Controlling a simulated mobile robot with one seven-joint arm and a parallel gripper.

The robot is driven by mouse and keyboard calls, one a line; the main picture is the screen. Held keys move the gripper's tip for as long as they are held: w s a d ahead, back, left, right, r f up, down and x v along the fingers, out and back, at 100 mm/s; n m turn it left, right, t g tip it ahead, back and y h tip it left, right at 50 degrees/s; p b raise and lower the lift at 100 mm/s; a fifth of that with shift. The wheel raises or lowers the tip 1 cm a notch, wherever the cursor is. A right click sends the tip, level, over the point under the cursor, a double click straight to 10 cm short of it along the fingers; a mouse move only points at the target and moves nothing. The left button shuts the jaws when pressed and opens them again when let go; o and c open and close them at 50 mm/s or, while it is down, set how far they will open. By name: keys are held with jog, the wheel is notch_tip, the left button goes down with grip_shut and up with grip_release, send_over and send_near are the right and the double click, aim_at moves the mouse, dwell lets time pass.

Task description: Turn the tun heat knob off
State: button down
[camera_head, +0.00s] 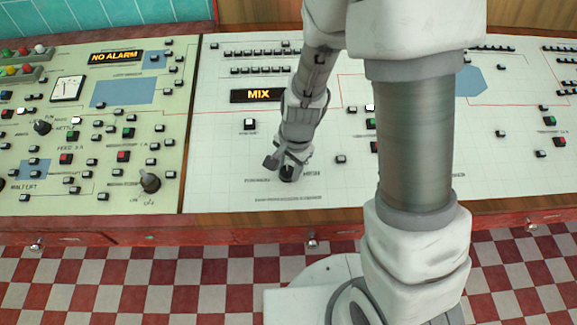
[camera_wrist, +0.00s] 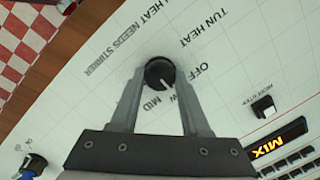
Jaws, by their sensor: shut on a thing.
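The tun heat knob (camera_wrist: 158,72) is a round black knob on the white panel. In the wrist view its white pointer line aims down and slightly right, at a partly hidden label ending in W, between OFF and MID. The OFF label lies to the knob's right. My gripper (camera_wrist: 160,80) is shut on the knob, one grey finger on each side. In the head view my gripper (camera_head: 284,167) reaches down to the panel's front part, and the dark knob (camera_head: 287,176) shows only partly beneath it.
The lit MIX display (camera_head: 257,95) and a white-capped button (camera_head: 250,125) sit behind and left of my gripper. The left panel holds a NO ALARM display (camera_head: 114,57) and another black knob (camera_head: 149,181). My arm hides much of the right panel.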

aim_at(287, 174)
jog(key=n, duration=0.3)
jog(key=shift+a+n+h, duration=0.1)
jog(key=shift+n+h, duration=0.2)
jog(key=shift+n, duration=0.1)
jog(key=n, duration=0.4)
jog(key=shift+n+g+h, duration=0.3)
jog(key=shift+c, duration=1.9)
grip_release()
jog(key=shift+r, duration=0.15)
notch_tip(287, 174, up, 17)
jog(key=p, duration=0.2)
jog(key=shift+s, duration=0.45)
